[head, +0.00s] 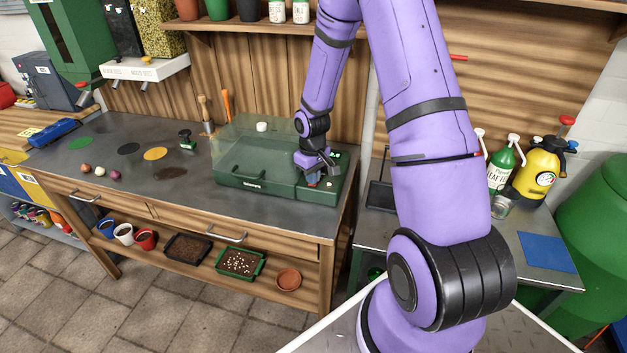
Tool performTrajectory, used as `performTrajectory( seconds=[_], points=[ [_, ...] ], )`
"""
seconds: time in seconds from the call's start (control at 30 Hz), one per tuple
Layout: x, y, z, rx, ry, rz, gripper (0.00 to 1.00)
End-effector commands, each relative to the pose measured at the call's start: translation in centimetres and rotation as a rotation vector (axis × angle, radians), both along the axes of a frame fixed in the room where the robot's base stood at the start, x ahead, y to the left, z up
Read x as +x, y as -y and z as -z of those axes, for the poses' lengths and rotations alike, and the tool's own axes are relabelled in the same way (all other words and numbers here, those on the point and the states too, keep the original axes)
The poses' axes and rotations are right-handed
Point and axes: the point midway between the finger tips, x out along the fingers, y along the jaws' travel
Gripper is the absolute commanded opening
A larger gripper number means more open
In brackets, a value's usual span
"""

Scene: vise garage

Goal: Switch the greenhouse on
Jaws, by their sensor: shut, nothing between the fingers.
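The greenhouse (240,181) is a dark green box with a clear lid, standing near the right end of the grey workbench top. A white knob (262,127) sits on top of its lid. The lid looks closed. My gripper (313,182) is shut and empty. It points down at the right part of the green base, beside the clear lid. Whether it touches the base cannot be told. My gripper hides part of this right section, and no switch can be made out clearly. A small light-green spot (336,156) shows just behind my gripper.
The bench (180,190) holds coloured round mats and small bulbs at the left. A shelf with pots and bottles (277,11) hangs above. A lower side table (480,250) at the right carries a green spray bottle (503,162) and a yellow sprayer (538,168). The bench's middle front is clear.

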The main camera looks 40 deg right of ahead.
Motion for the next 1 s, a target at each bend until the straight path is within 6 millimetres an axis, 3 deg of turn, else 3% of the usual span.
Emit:
performTrajectory(
  seconds=[1.0],
  points=[
    [0.0,0.0,-6.7,-0.001,0.002,0.000,0.00]
  ],
)
